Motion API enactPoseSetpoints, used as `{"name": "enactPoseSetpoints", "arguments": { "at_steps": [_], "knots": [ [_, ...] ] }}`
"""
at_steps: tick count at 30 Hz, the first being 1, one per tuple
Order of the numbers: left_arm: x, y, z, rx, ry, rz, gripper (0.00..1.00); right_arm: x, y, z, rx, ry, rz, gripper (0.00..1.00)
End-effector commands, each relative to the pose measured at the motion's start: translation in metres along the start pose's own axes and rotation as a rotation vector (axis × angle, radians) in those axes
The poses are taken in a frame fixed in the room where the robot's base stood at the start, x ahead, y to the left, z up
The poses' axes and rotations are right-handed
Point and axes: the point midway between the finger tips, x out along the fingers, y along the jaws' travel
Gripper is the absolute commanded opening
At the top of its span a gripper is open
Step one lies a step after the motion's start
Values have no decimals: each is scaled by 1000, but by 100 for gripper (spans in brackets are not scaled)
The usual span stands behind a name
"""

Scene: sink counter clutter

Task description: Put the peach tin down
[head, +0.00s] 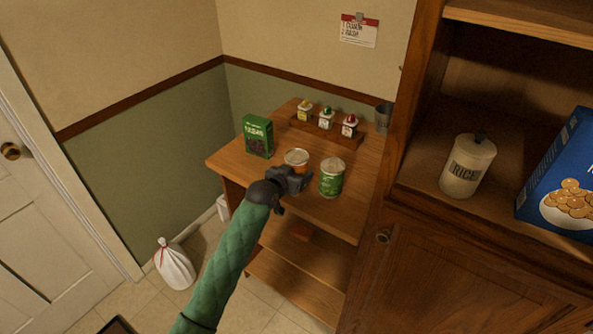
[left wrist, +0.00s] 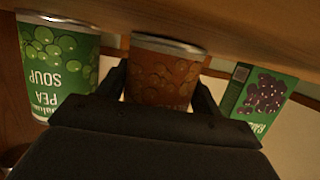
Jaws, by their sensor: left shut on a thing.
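The peach tin (head: 297,157) is an orange-brown can with a pale metal lid, upright over the small wooden table (head: 222,165). My left gripper (head: 290,178) is shut around its side from the front. In the left wrist view, which is upside down, the peach tin (left wrist: 163,75) sits between the two fingers. Its base rim is at or very close to the wooden tabletop (left wrist: 225,22); I cannot tell whether they touch. The gripper hides the tin's lower front in the head view. My right gripper is not in view.
A green pea soup tin (head: 331,180) stands close on the right. A green box (head: 257,137) stands back left. A rack of several small bottles (head: 326,118) and a grey cup (head: 384,118) are behind. A cabinet with a rice canister (head: 468,165) and blue box (head: 562,185) is right.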

Motion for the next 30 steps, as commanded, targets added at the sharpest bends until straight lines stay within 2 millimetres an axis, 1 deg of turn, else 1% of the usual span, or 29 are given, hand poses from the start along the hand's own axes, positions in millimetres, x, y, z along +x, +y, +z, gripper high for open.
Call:
{"name": "enactPoseSetpoints", "arguments": {
  "at_steps": [5, 9, 10, 12, 13, 23, 26, 28, 30],
  "knots": [
    [0, 0, -1, 0, 2, 0, 27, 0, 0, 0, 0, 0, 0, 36],
    [1, 0, 1, 1, 2, 0, 27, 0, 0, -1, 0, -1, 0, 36],
    [1, 0, 2, 0, 1, 0, 71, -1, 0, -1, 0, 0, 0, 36],
    [1, 0, 2, 0, 1, 0, 85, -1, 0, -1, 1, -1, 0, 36],
    [1, 0, 2, 0, 1, 0, 87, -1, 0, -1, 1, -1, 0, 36],
    [0, 0, -1, 0, 1, 0, 87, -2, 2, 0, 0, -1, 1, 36],
    [-8, 0, 1, 1, 2, 0, 87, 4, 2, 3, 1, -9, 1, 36],
    [-18, -1, 2, 2, 2, 0, 87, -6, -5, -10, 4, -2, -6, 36],
    [-30, 0, 3, 2, 1, 0, 87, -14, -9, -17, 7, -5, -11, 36]
  ]
}}
